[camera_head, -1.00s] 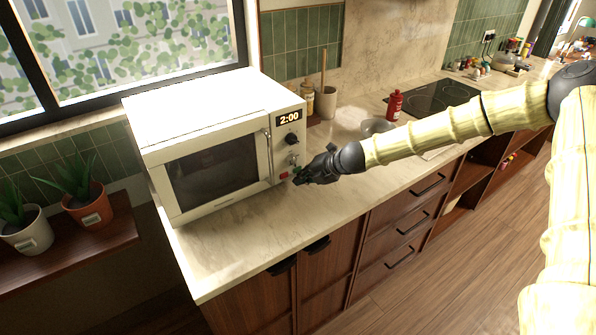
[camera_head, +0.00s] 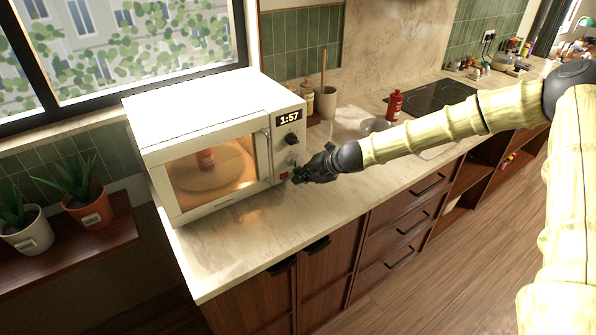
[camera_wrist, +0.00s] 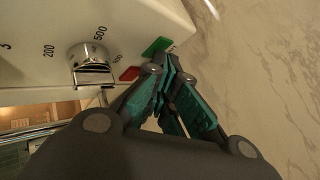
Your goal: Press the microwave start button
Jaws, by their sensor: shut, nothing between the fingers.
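The white microwave (camera_head: 205,112) stands on the counter with its door closed. Its window (camera_head: 210,172) glows orange, and a reddish item on the turntable shows inside. The display (camera_head: 289,118) reads 1:57. In the wrist view, a green button (camera_wrist: 157,46) and a red button (camera_wrist: 130,73) sit at the panel's lower edge beside a silver knob (camera_wrist: 88,58). My gripper (camera_head: 298,178) is shut and empty, at the panel's lower right. In the wrist view its fingertips (camera_wrist: 164,62) are right by the green button; I cannot tell whether they touch it.
The marble counter (camera_head: 240,231) is clear in front of the microwave. A red bottle (camera_head: 394,104), a grey bowl (camera_head: 377,126) and a utensil pot (camera_head: 326,101) stand behind my arm. Potted plants (camera_head: 88,206) sit on a shelf at the left.

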